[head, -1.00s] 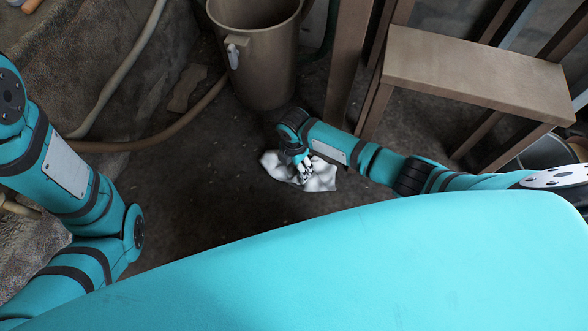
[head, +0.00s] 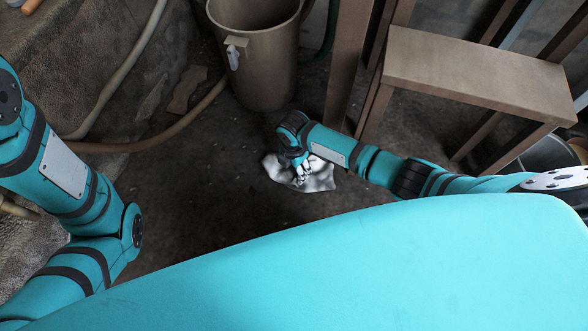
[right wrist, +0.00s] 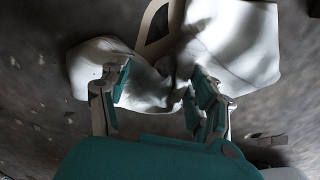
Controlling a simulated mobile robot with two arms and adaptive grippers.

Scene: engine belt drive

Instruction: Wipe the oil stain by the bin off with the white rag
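The white rag (head: 318,180) lies crumpled on the dark floor, in front of the bin (head: 268,70) and a little to its right. My right gripper (head: 303,172) is at the rag from above. In the right wrist view the rag (right wrist: 235,45) is bunched up between the two fingers of my right gripper (right wrist: 160,95), which appear closed on its folds. I cannot make out the oil stain against the dark floor; the rag and gripper may cover it. My left arm shows at the left of the head view, but its gripper is out of view.
A brown wooden bench (head: 475,75) stands right of the bin, its legs close to my right arm. A brown hose (head: 150,143) runs along the floor to the bin from the left. The floor (head: 205,195) left of the rag is clear.

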